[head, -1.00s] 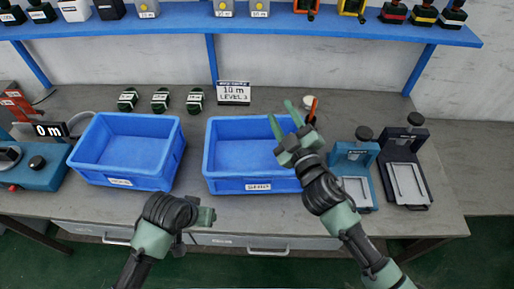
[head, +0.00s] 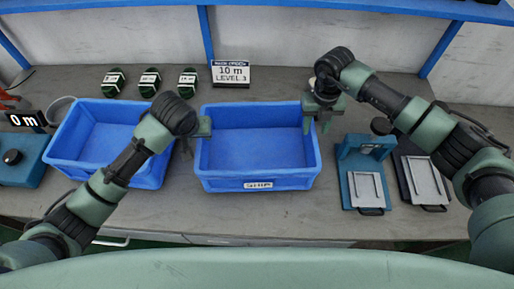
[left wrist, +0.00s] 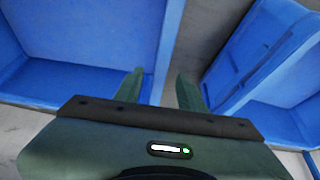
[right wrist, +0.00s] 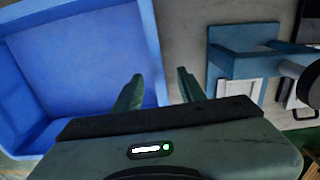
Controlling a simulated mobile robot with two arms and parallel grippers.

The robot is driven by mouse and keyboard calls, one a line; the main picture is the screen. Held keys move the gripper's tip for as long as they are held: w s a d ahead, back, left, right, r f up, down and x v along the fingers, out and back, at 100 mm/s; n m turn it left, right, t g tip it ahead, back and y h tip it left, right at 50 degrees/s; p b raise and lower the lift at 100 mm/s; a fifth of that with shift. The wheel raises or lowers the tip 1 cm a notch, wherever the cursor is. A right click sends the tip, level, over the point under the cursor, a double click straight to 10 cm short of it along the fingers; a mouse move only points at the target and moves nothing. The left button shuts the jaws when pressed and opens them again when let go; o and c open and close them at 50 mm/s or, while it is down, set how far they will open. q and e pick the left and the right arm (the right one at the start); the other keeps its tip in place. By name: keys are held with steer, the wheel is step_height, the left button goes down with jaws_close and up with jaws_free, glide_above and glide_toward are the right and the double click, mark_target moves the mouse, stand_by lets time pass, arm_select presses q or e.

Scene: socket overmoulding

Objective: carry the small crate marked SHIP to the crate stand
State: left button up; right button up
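The blue crate marked SHIP (head: 258,184) stands on the bench in the middle of the head view, empty, label facing me. My left gripper (head: 203,128) is at its left wall. In the left wrist view its fingers (left wrist: 158,88) are apart, with a blue crate edge between them. My right gripper (head: 317,122) is at the crate's right wall. In the right wrist view its fingers (right wrist: 158,88) are apart, with the crate's right rim (right wrist: 152,45) between them. Neither gripper is visibly closed on the crate. I cannot identify the crate stand.
Another empty blue crate (head: 62,146) stands close on the left. Two fixtures, teal (head: 349,176) and dark (head: 408,185), stand to the right. Bare bench (head: 240,214) shows in front.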

mark_target(203, 141)
arm_select(q)
steer(key=shift+s+r, duration=0.2)
steer(key=shift+s, duration=0.15)
arm_select(e)
steer(key=shift+s+r, duration=0.2)
steer(key=shift+s, duration=0.15)
arm_select(q)
steer(key=shift+x, duration=4)
arm_select(e)
steer(key=shift+w+f, duration=0.15)
steer(key=shift+f, duration=3.8)
arm_select(q)
steer(key=shift+w, duration=0.1)
steer(key=shift+c, duration=0.3)
arm_select(e)
steer(key=shift+c, duration=0.3)
arm_select(q)
jaws_close()
arm_select(e)
jaws_close()
arm_select(q)
steer(key=shift+r, duration=0.1)
arm_select(e)
steer(key=shift+r, duration=0.1)
